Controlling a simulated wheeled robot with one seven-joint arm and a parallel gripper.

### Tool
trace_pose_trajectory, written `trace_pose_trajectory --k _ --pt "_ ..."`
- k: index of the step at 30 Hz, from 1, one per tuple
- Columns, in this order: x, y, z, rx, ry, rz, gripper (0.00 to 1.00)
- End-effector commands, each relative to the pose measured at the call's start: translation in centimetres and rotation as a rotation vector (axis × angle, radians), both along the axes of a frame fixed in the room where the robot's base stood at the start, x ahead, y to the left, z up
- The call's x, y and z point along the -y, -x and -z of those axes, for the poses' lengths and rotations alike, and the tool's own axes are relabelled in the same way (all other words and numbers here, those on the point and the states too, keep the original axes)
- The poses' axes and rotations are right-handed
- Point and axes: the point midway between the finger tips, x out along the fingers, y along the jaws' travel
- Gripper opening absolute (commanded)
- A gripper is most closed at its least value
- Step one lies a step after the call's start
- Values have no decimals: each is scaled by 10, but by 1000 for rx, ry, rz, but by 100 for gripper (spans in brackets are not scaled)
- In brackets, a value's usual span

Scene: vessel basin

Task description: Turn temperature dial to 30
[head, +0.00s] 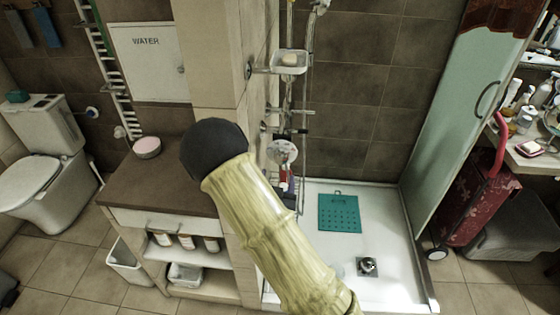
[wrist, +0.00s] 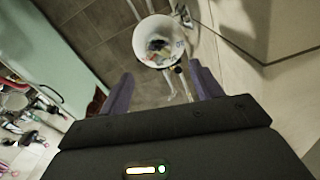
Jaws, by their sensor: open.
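The shower fittings (head: 285,130) run up the tiled wall in the head view, with a short horizontal bar and small knobs at mid height. The temperature dial is too small to tell apart there, and I cannot read any number. My gripper (wrist: 160,88) shows in the wrist view with its two purple fingers apart and nothing between them. A round white-rimmed thing (wrist: 142,50) with coloured patches inside is beyond the fingertips, and small metal fittings lie just below it. I cannot tell whether the dial is among them. My arm hides part of the head view, and my gripper cannot be made out there.
A soap dish (head: 289,64) sticks out above the bar. A brown-topped cabinet (head: 150,184) and a wall corner (head: 207,55) stand left of the shower. The white shower tray (head: 385,225) holds a teal mat (head: 339,213). A glass panel (head: 440,120) bounds it at right.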

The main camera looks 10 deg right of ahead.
Motion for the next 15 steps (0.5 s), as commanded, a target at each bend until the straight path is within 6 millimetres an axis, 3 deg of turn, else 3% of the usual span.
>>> trace_pose_trajectory --k 9,15 --pt "18 -53 -3 1 1 1 65" --pt "24 -77 -1 1 1 0 65"
